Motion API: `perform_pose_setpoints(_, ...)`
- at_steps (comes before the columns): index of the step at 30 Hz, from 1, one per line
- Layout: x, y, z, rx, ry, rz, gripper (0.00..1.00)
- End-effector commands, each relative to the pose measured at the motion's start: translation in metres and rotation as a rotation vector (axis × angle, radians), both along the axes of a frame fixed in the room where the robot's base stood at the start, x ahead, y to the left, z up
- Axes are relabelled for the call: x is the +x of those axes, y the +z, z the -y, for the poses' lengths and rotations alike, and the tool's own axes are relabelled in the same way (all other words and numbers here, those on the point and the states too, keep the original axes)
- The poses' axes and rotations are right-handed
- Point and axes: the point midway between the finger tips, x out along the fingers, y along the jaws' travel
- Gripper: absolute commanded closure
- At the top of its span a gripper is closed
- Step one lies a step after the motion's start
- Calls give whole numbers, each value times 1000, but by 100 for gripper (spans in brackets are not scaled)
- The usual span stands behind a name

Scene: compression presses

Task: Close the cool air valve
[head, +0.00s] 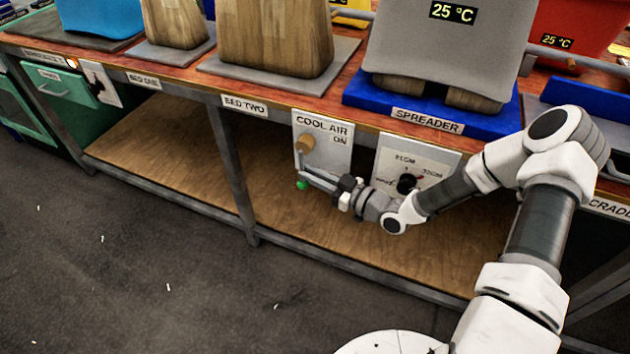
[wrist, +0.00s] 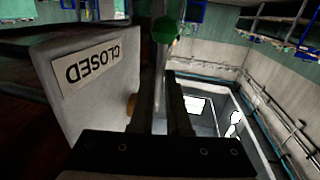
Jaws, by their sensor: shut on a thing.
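The cool air valve panel (head: 335,155) is a pale plate under the front edge of the bench. Its label reads COOL AIR, with ON at the right. A tan round hub (head: 305,144) sits on its left side. A green ball (head: 302,185) shows below the hub, at the end of the valve handle. My gripper (head: 306,174) is at this handle, just above the ball, and is shut on it. In the wrist view, the green ball (wrist: 166,30) is just beyond my fingertips. A CLOSED label (wrist: 87,67) shows upside down on the panel there.
A dial panel (head: 420,165) is right of the valve, close to my wrist. The bench edge and spreader base (head: 430,112) are above. The wooden lower shelf (head: 330,222) lies below. A bench leg (head: 232,175) stands left; the floor (head: 120,270) in front is mostly clear.

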Motion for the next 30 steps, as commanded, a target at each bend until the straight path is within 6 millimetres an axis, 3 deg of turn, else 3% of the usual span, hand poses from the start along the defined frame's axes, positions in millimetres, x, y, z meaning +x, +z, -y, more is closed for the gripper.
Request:
perform_pose_setpoints(18,1,0,-4,35,1,13,100)
perform_pose_setpoints(19,1,0,-4,35,1,13,80)
perform_pose_setpoints(23,1,-1,-3,34,1,13,57)
perform_pose_setpoints(30,1,-1,-3,34,0,13,55)
